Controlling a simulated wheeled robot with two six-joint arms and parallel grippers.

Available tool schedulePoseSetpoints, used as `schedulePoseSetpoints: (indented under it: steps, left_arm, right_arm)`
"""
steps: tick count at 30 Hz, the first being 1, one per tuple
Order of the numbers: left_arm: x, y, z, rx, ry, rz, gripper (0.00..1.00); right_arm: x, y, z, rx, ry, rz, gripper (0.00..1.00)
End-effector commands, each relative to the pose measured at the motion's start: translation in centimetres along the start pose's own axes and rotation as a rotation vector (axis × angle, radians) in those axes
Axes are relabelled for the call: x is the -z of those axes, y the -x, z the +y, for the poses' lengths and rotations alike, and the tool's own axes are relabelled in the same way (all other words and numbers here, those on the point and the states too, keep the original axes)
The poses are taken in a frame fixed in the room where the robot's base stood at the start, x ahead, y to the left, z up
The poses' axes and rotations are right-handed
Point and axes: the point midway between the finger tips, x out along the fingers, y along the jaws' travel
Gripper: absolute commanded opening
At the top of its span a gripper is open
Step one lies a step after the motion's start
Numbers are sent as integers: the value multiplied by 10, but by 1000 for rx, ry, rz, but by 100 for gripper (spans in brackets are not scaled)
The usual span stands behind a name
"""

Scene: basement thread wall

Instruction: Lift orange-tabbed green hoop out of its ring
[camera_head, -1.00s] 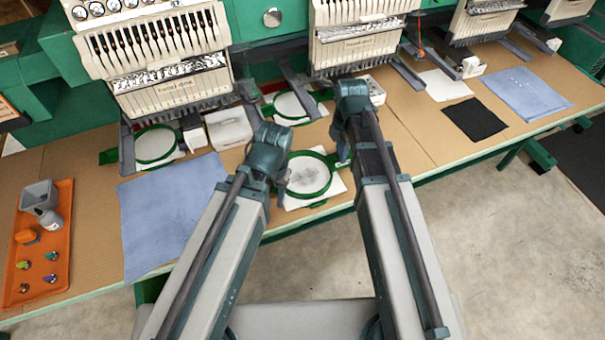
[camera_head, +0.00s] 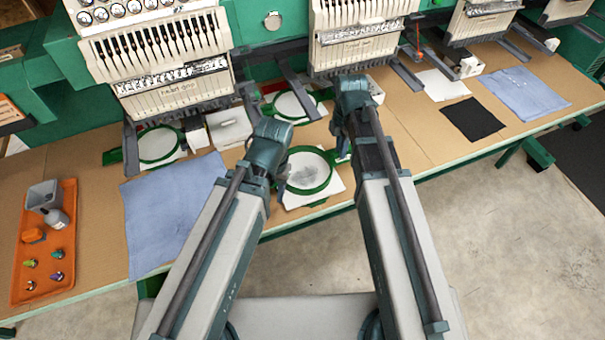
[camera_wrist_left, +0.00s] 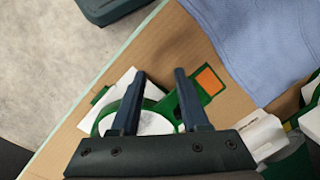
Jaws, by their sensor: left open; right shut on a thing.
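The green hoop (camera_head: 331,181) lies around white cloth near the table's front edge, between my two grippers. In the left wrist view, its orange tab (camera_wrist_left: 209,80) sits on a green bracket at the upper right; in the head view that side is hidden behind my left gripper. My left gripper (camera_head: 281,203) is open, its fingers (camera_wrist_left: 160,74) pointing down over the hoop's tabbed side; I cannot tell whether they touch it. My right gripper (camera_head: 343,158) is shut at the hoop's right-hand green bracket; its fingertips are mostly hidden. Inner hoop and outer ring are hard to tell apart.
Another green hoop (camera_head: 157,145) lies at left and one (camera_head: 295,106) behind, below the machine heads (camera_head: 155,65). A blue cloth (camera_head: 168,215) lies left of my left arm. An orange tray (camera_head: 25,288) stands far left. A black cloth (camera_head: 472,119) lies right.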

Motion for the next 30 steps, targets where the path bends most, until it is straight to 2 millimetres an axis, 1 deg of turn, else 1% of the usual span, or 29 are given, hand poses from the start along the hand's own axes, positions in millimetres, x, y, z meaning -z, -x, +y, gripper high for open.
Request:
schedulePoseSetpoints:
  steps: [1, 3, 19, 22, 30]
  left_arm:
    - [0, 7, -1, 0, 0, 0, 45]
    - [-1, 13, -1, 0, 0, 0, 45]
    - [-3, 53, -5, 0, 0, 0, 45]
    - [-3, 56, -5, 0, 0, 0, 45]
    - [-3, 55, -5, 0, 0, 0, 45]
  right_arm:
    - [0, 7, 0, 0, 0, 0, 0]
    - [0, 13, 0, 0, 0, 0, 0]
    - [0, 53, 0, 0, 0, 0, 0]
    - [0, 57, 0, 0, 0, 0, 0]
    - [0, 55, 0, 0, 0, 0, 0]
